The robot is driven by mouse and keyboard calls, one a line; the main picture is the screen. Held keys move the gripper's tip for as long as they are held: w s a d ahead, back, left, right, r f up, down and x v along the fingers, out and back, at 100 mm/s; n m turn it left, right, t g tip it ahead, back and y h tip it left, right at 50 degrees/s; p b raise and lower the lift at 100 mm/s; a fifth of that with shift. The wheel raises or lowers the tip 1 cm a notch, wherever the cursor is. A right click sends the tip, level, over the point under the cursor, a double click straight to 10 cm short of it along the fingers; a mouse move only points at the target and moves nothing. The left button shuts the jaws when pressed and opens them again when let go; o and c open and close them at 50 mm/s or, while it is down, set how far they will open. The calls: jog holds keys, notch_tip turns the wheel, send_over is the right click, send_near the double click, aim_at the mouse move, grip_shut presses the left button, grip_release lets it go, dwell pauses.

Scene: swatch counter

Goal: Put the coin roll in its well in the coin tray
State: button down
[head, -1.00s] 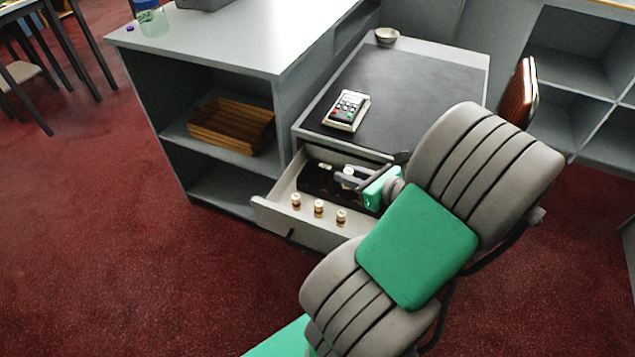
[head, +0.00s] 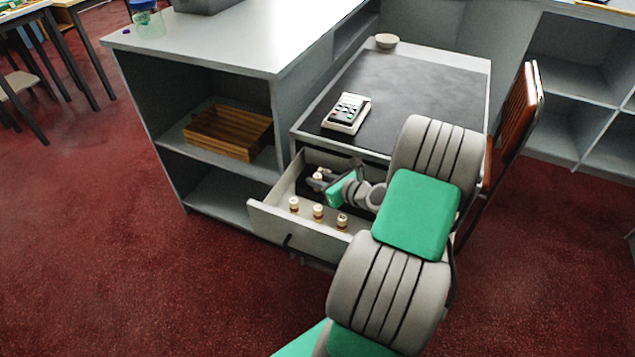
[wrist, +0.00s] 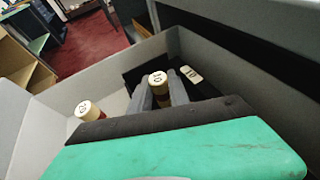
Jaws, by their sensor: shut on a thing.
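My gripper (head: 320,183) is inside the open drawer, its fingers shut on a cream-topped coin roll (wrist: 158,78) marked 10. The roll stands about upright between the fingers (wrist: 160,92); its top also shows in the head view (head: 317,176). The dark coin tray (wrist: 135,75) lies in the back of the drawer, mostly hidden by my gripper. A white label marked 10 (wrist: 192,74) is just right of the held roll in the wrist view. I cannot tell whether the roll's lower end is in a well or above it.
A card terminal (head: 346,113) and a bowl (head: 387,41) sit on the counter above. A wooden tray (head: 228,132) is on the shelf left.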

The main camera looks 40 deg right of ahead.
jog(key=c, duration=1.5)
grip_release()
jog(key=shift+s+r, duration=0.1)
jog(key=shift+r, duration=0.1)
jog(key=p+v, duration=0.2)
jog(key=v, duration=0.9)
jog(key=shift+d+f, duration=0.1)
jog(key=shift+s, duration=0.45)
